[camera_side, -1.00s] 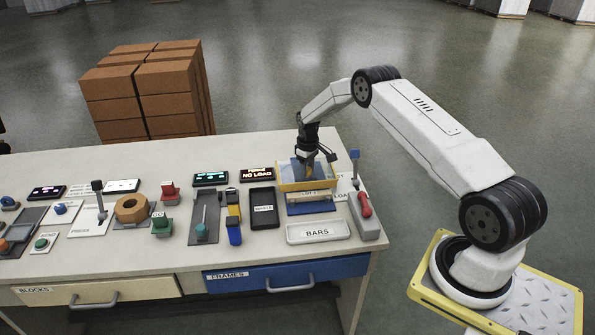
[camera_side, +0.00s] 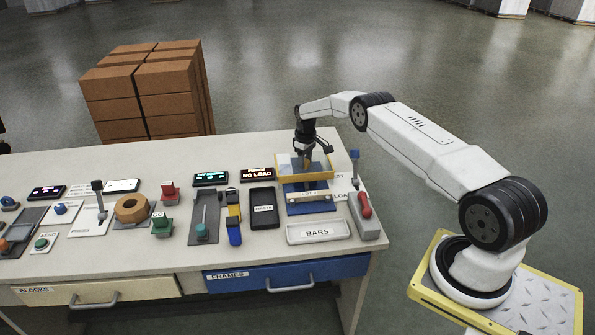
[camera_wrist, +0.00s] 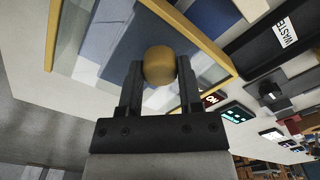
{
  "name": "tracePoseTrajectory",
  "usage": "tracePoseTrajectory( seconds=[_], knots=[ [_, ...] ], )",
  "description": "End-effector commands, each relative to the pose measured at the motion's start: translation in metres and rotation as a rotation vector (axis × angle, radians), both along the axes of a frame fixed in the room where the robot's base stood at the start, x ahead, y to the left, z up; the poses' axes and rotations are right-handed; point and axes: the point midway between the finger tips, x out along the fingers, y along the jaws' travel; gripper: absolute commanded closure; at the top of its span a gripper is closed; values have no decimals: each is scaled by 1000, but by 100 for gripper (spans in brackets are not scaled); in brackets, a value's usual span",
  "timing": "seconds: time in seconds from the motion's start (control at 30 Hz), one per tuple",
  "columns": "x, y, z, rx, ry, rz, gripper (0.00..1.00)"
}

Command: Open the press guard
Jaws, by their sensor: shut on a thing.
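The press guard (camera_side: 318,175) is a clear panel in a yellow frame at the right end of the table, over a blue press (camera_side: 310,205). Its frame (camera_wrist: 210,46) also shows in the wrist view, tilted across the picture. My gripper (camera_side: 307,163) is at the guard's upper part in the side view. In the wrist view my gripper (camera_wrist: 160,72) is shut on a round tan knob (camera_wrist: 159,65), one finger on each side. The frame now stands raised, with the press's lower part showing under it.
A "BARS" tray (camera_side: 318,233) lies in front of the press. A red-handled lever (camera_side: 364,205) is to its right. A black "WASTE" bin (camera_side: 263,208) and a "NO LOAD" display (camera_side: 258,174) are to its left.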

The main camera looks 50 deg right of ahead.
Motion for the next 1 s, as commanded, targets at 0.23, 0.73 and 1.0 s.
tracePoseTrajectory(
  seconds=[0.23,0.73,1.0],
  knots=[
    [0,1,-1,2,-1,1,42],
    [0,0,2,0,0,0,19],
    [0,0,21,0,-2,0,19]
  ],
)
